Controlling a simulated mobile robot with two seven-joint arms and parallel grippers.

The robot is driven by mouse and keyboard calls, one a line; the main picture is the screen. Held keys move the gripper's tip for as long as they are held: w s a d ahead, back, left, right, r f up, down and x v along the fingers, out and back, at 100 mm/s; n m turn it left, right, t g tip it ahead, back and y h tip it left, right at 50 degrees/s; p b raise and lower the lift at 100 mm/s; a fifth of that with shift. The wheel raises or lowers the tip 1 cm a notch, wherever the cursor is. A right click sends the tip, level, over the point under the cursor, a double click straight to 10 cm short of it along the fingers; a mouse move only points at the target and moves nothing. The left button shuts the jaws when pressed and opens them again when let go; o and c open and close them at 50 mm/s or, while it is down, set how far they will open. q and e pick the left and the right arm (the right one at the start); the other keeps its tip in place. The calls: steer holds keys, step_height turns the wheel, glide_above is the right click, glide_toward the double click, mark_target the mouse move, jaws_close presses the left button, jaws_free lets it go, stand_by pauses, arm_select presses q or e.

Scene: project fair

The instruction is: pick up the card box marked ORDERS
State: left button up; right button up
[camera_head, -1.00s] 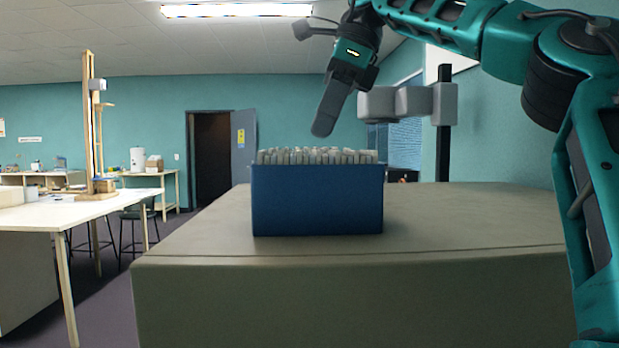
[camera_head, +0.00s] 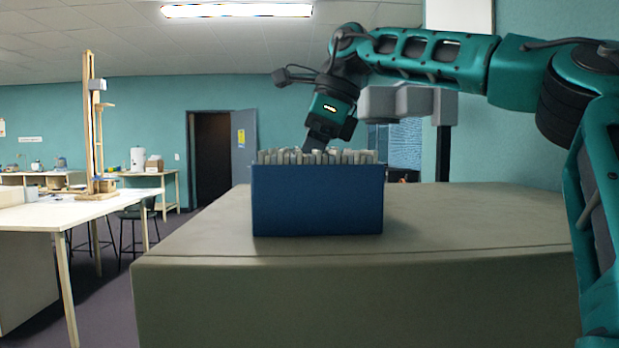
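A blue open-topped box (camera_head: 317,200) filled with a row of pale upright cards (camera_head: 316,156) stands on the grey surface in front of me. No ORDERS marking shows on the face turned to me. My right gripper (camera_head: 318,143) points down just above or behind the cards, near the middle of the box. Its fingertips are hidden by the cards, so I cannot tell whether it is open, or whether it touches the box. My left gripper is not in view.
The grey surface (camera_head: 470,220) is clear on both sides of the box. At the left stands a white table (camera_head: 60,216) with a tall wooden frame (camera_head: 92,130) on it. A dark post (camera_head: 443,150) with grey blocks rises behind the box at the right.

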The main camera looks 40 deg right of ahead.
steer(key=shift+f, duration=0.25)
stand_by(0.4)
steer(key=shift+c, duration=0.3)
steer(key=c, duration=1.2)
